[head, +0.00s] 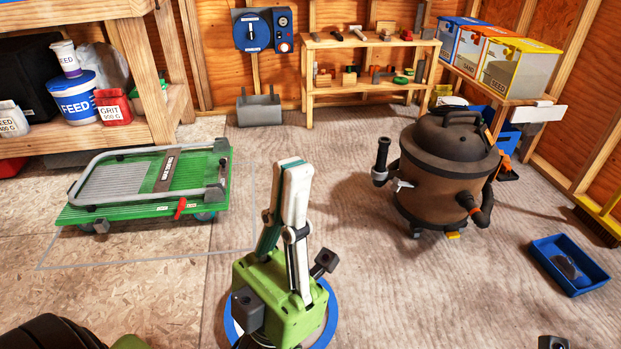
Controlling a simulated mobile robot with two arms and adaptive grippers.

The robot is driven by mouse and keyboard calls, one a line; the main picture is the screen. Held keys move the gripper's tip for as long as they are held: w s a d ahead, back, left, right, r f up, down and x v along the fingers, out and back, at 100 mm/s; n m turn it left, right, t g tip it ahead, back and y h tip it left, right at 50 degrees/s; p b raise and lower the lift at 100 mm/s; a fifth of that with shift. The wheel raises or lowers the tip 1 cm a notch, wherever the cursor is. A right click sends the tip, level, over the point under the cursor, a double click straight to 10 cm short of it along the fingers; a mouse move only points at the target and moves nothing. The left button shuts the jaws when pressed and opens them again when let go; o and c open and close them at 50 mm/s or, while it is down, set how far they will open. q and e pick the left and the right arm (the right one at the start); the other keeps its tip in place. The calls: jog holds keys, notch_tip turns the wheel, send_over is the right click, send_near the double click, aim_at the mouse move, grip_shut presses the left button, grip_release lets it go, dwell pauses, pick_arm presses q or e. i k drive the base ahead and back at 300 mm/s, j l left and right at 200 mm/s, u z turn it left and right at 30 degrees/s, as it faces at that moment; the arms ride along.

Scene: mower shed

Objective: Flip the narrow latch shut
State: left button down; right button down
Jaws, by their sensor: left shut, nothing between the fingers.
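A brown drum vacuum (440,180) with a dark lid stands on the floor right of centre. A small pale metal latch-like piece (402,184) juts from its left side, beside an upright black hose end (381,160). I cannot tell whether this is the narrow latch, and any latch on the far side is hidden. My left gripper (290,164) is at the lower centre, its white fingers together and empty, pointing away from me. In the picture it is left of the drum and apart from it. My right gripper is not clearly in view.
A green platform trolley (140,207) with a folded handle and red lever lies at left. A blue tray (569,264) is on the floor at right. A tool shelf (365,85) and a bench with bins (490,83) line the back.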

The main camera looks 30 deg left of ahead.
aim_at(397, 184)
jog(key=i+l+u, duration=0.1)
jog(key=i+u, duration=0.15)
jog(key=u, duration=0.15)
jog(key=i+l+u, duration=0.2)
jog(key=u, duration=0.25)
jog(key=i+l+u, duration=0.2)
jog(key=u, duration=0.2)
jog(key=i+l+u, duration=0.15)
jog(key=l+u, duration=0.3)
jog(key=j, duration=0.1)
